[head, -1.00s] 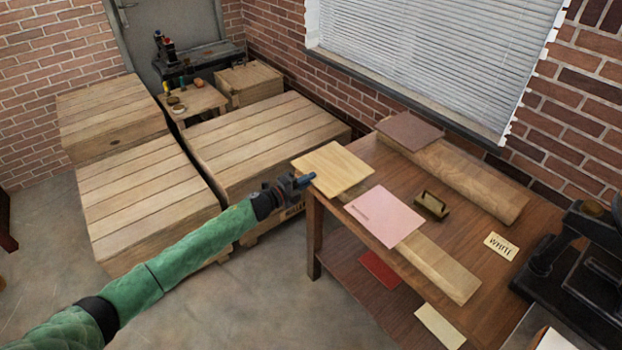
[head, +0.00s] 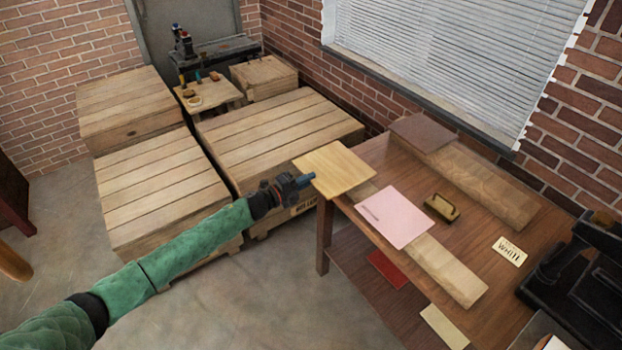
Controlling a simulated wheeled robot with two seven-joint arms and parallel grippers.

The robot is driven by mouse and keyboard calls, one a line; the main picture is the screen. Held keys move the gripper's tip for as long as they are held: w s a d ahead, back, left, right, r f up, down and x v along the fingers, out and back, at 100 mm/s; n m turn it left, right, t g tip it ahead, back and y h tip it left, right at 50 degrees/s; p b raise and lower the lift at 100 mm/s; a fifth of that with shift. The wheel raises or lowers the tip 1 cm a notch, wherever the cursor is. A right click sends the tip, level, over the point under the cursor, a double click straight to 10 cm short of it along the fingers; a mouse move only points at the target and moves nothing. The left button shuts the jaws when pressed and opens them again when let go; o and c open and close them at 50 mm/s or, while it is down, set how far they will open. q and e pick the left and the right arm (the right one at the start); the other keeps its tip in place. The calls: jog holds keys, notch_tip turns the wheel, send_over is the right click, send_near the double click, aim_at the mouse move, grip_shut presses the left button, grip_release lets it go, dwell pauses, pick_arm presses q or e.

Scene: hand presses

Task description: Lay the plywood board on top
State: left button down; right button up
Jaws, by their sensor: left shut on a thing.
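The plywood board (head: 337,170) is a pale, thin, square sheet at the near left corner of the wooden table (head: 478,218). My left gripper (head: 307,179) is shut on its left edge and holds it roughly flat. The board covers that table corner and the far end of a long pale beam (head: 452,272). I cannot tell whether it touches them. A pink sheet (head: 397,218) lies across the same beam, just right of the board. My right gripper is out of view.
A brown sheet (head: 421,131) lies on a second beam (head: 490,183) near the window. A brass-coloured handled block (head: 441,207) and a lettered card (head: 509,251) are on the table. A black press (head: 578,272) stands at right. Wooden crates (head: 285,135) fill the left back.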

pick_arm(q)
jog(key=v, duration=1.5)
dwell(0.4)
jog(key=shift+a+r, duration=0.1)
dwell(0.3)
